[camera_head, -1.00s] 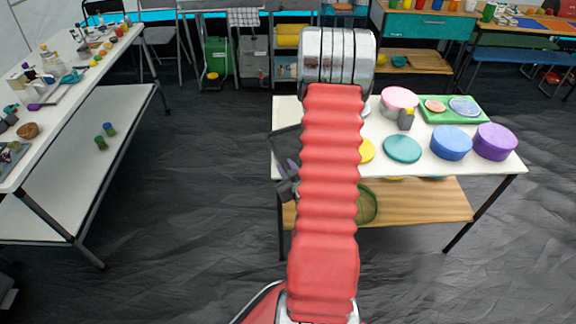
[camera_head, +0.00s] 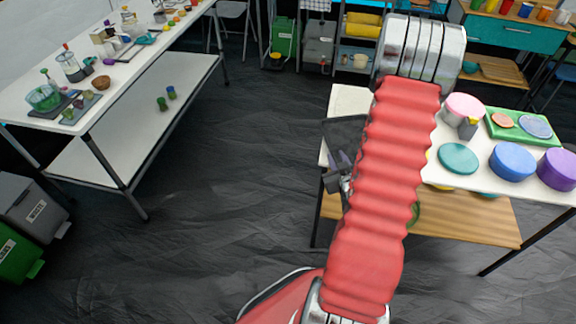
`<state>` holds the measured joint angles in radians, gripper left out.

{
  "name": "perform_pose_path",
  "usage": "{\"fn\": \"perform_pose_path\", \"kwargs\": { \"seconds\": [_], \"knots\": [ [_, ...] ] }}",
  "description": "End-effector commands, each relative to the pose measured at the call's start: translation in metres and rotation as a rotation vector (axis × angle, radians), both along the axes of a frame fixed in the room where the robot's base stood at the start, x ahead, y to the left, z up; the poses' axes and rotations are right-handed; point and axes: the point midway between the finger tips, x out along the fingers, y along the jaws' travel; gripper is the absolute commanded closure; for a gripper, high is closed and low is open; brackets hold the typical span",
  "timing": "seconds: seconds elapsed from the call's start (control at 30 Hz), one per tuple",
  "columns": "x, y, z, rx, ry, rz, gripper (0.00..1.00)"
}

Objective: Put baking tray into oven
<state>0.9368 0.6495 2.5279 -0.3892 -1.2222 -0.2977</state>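My gripper (camera_head: 339,178) shows only in part, left of my red arm and at the left end of the white table (camera_head: 345,99). A dark flat piece (camera_head: 343,132), which looks like the baking tray, lies along that end and reaches slightly past the table's left edge. My gripper's fingers overlap its near side. My arm hides the rest of both, so I cannot tell whether the fingers are closed on it or whether it rests on the table. I cannot make out an oven in view.
The table also holds a teal disc (camera_head: 458,158), a blue round box (camera_head: 512,162), a purple one (camera_head: 559,169), a pink one (camera_head: 463,107) and a green board (camera_head: 506,133). A long white table (camera_head: 180,42) stands left; dark floor between is clear. Bins (camera_head: 28,215) stand far left.

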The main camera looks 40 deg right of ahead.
Motion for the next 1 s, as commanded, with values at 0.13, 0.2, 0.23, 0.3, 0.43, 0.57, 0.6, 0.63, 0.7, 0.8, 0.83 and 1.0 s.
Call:
{"fn": "perform_pose_path", "kwargs": {
  "seconds": [0.13,0.2,0.23,0.3,0.43,0.57,0.6,0.63,0.7,0.8,0.83,1.0],
  "knots": [
    [0.006,0.003,0.005,0.0,0.011,0.01,0.79],
    [0.012,0.006,0.011,0.002,0.025,0.02,0.79],
    [0.016,0.008,0.014,0.004,0.033,0.025,0.79],
    [0.024,0.013,0.022,0.008,0.055,0.036,0.79],
    [0.04,0.028,0.041,0.019,0.102,0.06,0.79],
    [0.052,0.045,0.06,0.036,0.15,0.078,0.79],
    [0.056,0.05,0.066,0.041,0.163,0.083,0.79],
    [0.058,0.055,0.071,0.045,0.172,0.087,0.79],
    [0.062,0.066,0.082,0.056,0.195,0.094,0.79],
    [0.067,0.083,0.098,0.071,0.224,0.104,0.79],
    [0.068,0.089,0.103,0.075,0.233,0.108,0.79],
    [0.069,0.121,0.13,0.108,0.281,0.124,0.79]
  ]
}}
